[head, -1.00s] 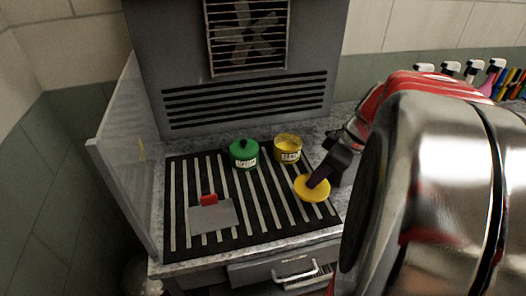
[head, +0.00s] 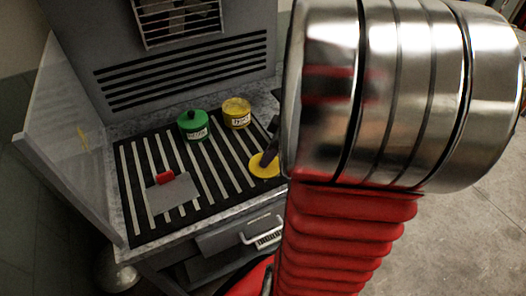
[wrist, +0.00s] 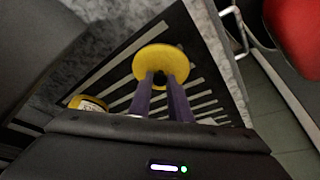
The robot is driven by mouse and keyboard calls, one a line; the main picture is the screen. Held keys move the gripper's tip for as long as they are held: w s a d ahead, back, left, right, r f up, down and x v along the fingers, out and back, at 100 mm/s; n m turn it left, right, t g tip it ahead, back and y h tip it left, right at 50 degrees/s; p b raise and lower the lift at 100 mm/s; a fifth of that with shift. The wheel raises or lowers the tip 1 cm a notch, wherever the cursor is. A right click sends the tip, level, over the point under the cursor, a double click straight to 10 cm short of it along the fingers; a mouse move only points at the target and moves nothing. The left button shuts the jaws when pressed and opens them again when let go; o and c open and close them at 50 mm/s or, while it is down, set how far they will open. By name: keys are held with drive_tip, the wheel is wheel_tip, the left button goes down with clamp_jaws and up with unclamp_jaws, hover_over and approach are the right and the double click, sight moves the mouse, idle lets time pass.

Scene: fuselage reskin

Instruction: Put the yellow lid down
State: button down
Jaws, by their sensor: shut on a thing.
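The yellow lid (head: 263,166) is a flat round disc over the right part of the striped mat in the head view. In the wrist view the lid (wrist: 160,58) is at the tips of my gripper (wrist: 161,78), whose two purple fingers are shut on its middle. I cannot tell whether the lid touches the mat. The open yellow pot (head: 237,113) stands upright behind and left of the lid; part of it shows at the left in the wrist view (wrist: 88,103). My arm hides most of the gripper in the head view.
A green lidded pot (head: 193,125) stands left of the yellow pot. A grey plate with a red handle (head: 166,178) lies on the mat's left front. A clear panel (head: 75,135) bounds the left, and a slotted vent wall (head: 185,70) the back. A drawer (head: 255,232) is below.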

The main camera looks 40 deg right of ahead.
drive_tip(key=shift+f, duration=0.2)
drive_tip(key=c, duration=1.6)
unclamp_jaws()
drive_tip(key=shift+c, duration=0.2)
drive_tip(key=v, duration=1.2)
drive_tip(key=shift+w, duration=0.1)
